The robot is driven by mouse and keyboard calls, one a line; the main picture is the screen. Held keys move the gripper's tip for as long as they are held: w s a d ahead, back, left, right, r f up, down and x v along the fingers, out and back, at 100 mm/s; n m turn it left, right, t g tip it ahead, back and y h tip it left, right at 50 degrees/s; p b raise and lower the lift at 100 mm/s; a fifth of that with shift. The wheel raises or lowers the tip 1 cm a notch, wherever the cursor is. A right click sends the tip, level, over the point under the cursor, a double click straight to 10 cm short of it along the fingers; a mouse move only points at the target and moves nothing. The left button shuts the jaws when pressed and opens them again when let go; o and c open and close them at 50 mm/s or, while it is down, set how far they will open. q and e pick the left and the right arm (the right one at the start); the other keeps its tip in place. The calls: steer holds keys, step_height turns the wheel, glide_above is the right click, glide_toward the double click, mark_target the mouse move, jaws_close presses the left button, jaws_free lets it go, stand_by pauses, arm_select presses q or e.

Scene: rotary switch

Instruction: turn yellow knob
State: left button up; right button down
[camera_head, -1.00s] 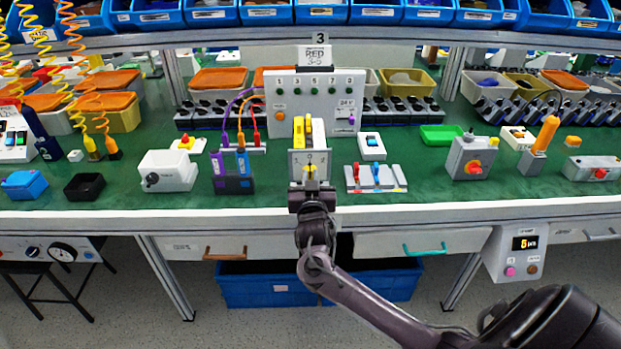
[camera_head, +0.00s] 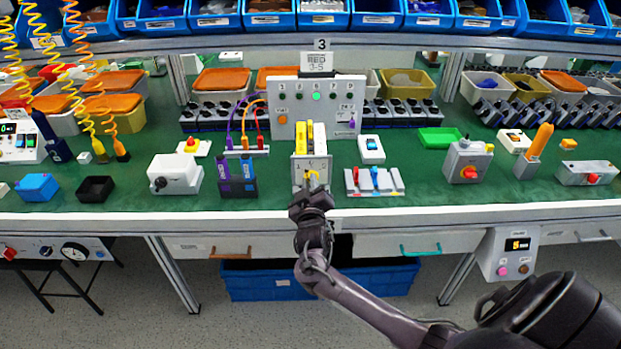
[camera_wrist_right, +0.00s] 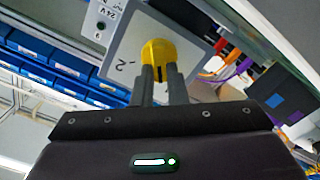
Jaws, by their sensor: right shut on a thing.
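The yellow knob (camera_head: 313,176) is on the front of a light grey switch box (camera_head: 299,168) near the middle of the bench. In the right wrist view the yellow knob (camera_wrist_right: 158,48) shows on the box's pale face, which has printed marks. My right gripper (camera_wrist_right: 161,72) has its two dark fingers closed on the knob. In the head view my right gripper (camera_head: 312,188) reaches the box from the front and hides part of the knob. My left gripper is in neither view.
A white panel (camera_head: 290,130) with a row of lamps stands behind the box; its middle lamp (camera_head: 316,96) glows green. A block of blue and red switches (camera_head: 360,187) sits to the right, a dark connector block (camera_head: 237,188) to the left.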

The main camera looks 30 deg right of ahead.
steer(key=shift+n+p, duration=0.45)
steer(key=shift+n, duration=0.45)
steer(key=c, duration=1.4)
jaws_free()
steer(key=shift+c, duration=0.2)
steer(key=shift+a, duration=0.1)
steer(key=v, duration=0.7)
steer(key=shift+s+a, duration=0.2)
steer(key=shift+s, duration=0.05)
steer(key=shift+f, duration=0.15)
